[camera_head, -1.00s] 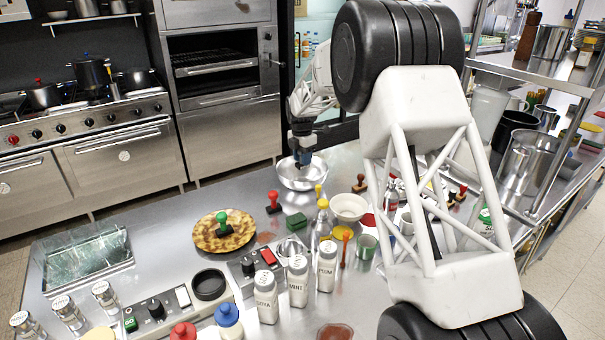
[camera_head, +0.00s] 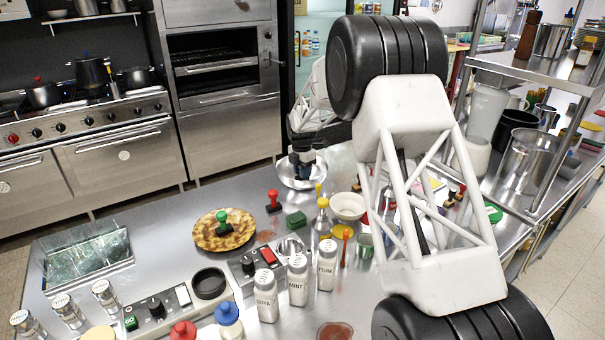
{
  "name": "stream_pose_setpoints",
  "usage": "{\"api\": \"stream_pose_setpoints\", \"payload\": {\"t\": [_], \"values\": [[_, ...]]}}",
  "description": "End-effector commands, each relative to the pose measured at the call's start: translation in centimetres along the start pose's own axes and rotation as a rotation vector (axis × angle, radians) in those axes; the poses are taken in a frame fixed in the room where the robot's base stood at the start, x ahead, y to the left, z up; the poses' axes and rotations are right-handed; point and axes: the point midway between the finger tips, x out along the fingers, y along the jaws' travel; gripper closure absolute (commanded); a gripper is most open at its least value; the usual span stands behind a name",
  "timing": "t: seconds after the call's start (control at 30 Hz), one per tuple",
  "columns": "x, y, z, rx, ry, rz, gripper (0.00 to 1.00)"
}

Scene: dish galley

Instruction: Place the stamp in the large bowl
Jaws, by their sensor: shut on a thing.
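The large metal bowl (camera_head: 287,177) stands near the far edge of the steel counter, open side up. My gripper (camera_head: 303,170) is low over the bowl, its tip within the outline of the bowl's opening. It is shut on a small dark thing, which I take to be the stamp; its shape is too small and dark to make out. The fingers and the bowl's inside behind them are partly hidden. I cannot tell whether the held thing touches the bowl.
A red stamp (camera_head: 273,203), a green block (camera_head: 296,221) and a white bowl (camera_head: 348,206) stand near the metal bowl. A patterned plate (camera_head: 223,240) bears a green-handled stamp (camera_head: 222,218). Several shakers (camera_head: 297,281) stand in front. My arm hides part of the right side.

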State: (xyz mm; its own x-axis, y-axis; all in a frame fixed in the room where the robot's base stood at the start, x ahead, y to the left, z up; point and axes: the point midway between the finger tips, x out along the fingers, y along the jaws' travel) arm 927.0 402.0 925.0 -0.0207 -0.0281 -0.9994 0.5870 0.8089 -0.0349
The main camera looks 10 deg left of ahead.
Motion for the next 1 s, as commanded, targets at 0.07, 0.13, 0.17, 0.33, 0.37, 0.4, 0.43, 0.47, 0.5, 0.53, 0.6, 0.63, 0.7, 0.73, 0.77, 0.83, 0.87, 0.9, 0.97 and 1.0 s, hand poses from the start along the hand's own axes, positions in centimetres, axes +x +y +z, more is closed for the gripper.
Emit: {"api": "stream_pose_setpoints", "payload": {"t": [0.07,0.13,0.17,0.33,0.37,0.4,0.43,0.47,0.5,0.53,0.6,0.63,0.7,0.73,0.77,0.83,0.87,0.9,0.97,1.0], "values": [[0.47,0.02,0.01,0.000,0.000,0.000,0.93],[0.64,0.03,0.01,0.000,0.000,0.001,0.93],[0.66,0.04,0.01,0.000,0.000,0.001,0.93],[0.66,0.03,0.01,0.000,0.000,0.001,0.93],[0.67,0.03,0.01,0.000,0.000,0.001,0.93],[0.69,0.04,0.01,0.000,0.000,0.001,0.93],[0.74,0.03,0.01,0.000,0.000,0.000,0.93],[0.79,0.04,0.01,0.000,0.000,0.000,0.93],[0.88,0.04,0.01,0.000,0.000,0.000,0.93],[0.95,0.04,0.01,0.000,0.000,0.000,0.93],[0.96,0.05,0.00,0.000,0.000,0.001,0.60],[0.96,0.05,0.01,0.000,0.000,0.001,0.55],[0.96,0.05,0.01,0.000,0.000,0.001,0.45],[0.97,0.05,0.01,0.000,0.000,0.001,0.40],[0.97,0.05,0.01,0.000,0.000,0.001,0.40],[0.97,0.05,0.01,0.000,0.000,0.001,0.40],[0.97,0.05,0.01,0.000,0.000,0.001,0.40],[0.97,0.05,0.01,0.000,0.000,0.001,0.40],[0.96,0.05,0.01,0.000,0.000,0.001,0.40],[0.95,0.05,0.01,0.000,0.000,0.001,0.40]]}}
